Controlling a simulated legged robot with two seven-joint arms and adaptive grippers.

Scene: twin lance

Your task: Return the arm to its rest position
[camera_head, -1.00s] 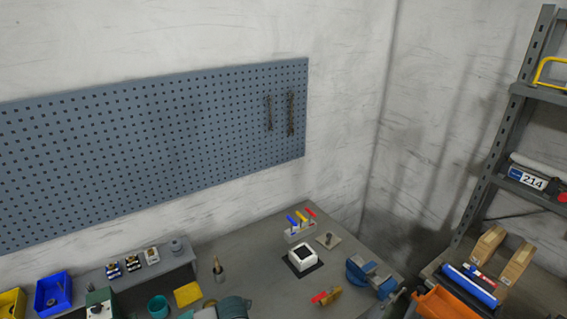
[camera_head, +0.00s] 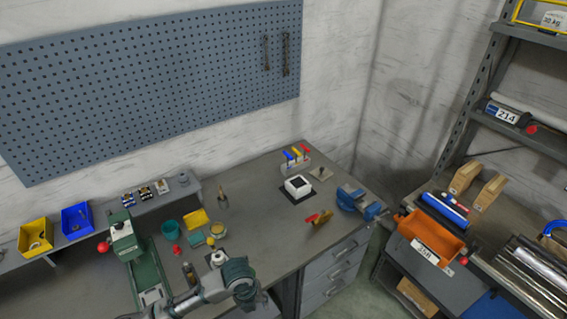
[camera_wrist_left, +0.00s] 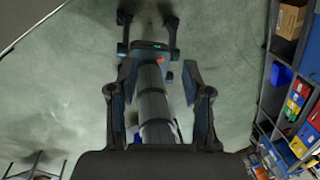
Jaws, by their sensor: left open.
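My left arm (camera_head: 200,300) comes in at the bottom of the head view, over the front of the grey workbench (camera_head: 265,225). Its dark green wrist part (camera_head: 240,275) is above the bench's front edge; the fingertips cannot be made out there. In the left wrist view my left gripper (camera_wrist_left: 157,80) is open, with its two dark fingers apart and nothing between them. Green floor and dark parts, probably of my own body, lie beyond it.
A green machine (camera_head: 130,245) stands just left of my arm. A blue vise (camera_head: 358,203) is at the bench's right end, and an orange bin (camera_head: 430,240) is on the shelf unit. Floor (camera_wrist_left: 60,100) shows clear left of the gripper in the wrist view.

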